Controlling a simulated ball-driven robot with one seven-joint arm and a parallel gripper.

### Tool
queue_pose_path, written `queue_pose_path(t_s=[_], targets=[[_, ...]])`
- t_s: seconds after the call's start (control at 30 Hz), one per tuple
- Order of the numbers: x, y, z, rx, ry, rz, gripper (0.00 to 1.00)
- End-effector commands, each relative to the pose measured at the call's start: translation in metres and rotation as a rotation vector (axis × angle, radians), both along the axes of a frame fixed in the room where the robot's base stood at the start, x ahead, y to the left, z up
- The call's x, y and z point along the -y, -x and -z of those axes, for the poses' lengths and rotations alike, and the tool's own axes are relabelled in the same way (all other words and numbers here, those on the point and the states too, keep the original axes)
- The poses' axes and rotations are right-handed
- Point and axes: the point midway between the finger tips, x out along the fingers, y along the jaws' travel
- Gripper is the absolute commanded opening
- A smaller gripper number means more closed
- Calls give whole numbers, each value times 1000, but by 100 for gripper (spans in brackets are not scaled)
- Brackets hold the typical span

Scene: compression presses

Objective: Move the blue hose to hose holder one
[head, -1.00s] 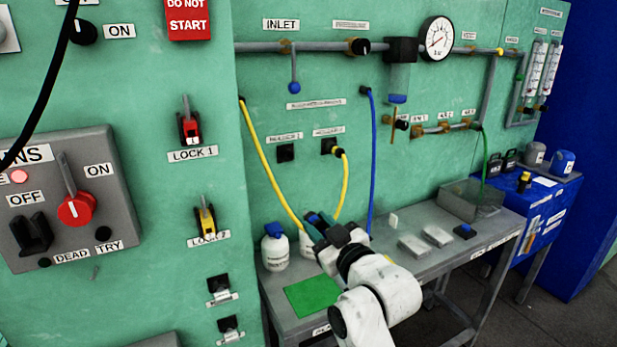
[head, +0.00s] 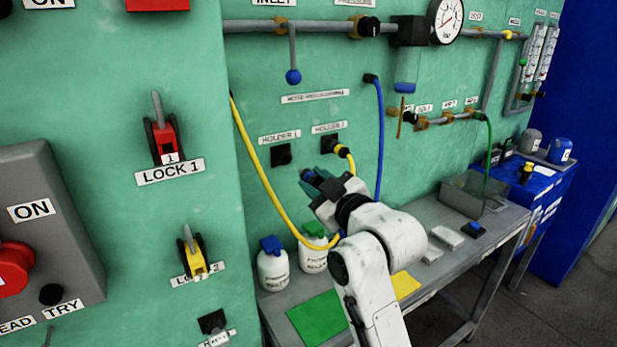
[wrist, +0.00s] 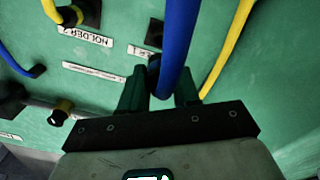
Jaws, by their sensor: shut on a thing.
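The blue hose (head: 379,130) hangs from its upper wall port and runs down behind my arm. My gripper (head: 318,178) is in front of the green wall, below and a little right of holder 1 (head: 281,154). In the wrist view my gripper (wrist: 158,85) is shut on the blue hose (wrist: 180,45), which passes between its green fingers. The black socket of holder 1 (wrist: 154,30) shows just beyond, partly covered by the hose, and looks empty. Holder 2 (head: 328,144) has the yellow hose's end (head: 343,152) in it. The hose's held end is hidden in the head view.
The yellow hose (head: 258,165) loops down left of holder 1 and behind my gripper. Two white bottles (head: 273,270) stand on the bench beside a green mat (head: 315,315). A red lock (head: 165,140) and a yellow lock (head: 193,257) stick out at left.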

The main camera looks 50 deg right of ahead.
Motion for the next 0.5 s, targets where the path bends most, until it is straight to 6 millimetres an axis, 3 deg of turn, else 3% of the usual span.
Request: queue_pose_path(t_s=[0.5], targets=[[2, -6, -1, 2, 2, 0, 0]])
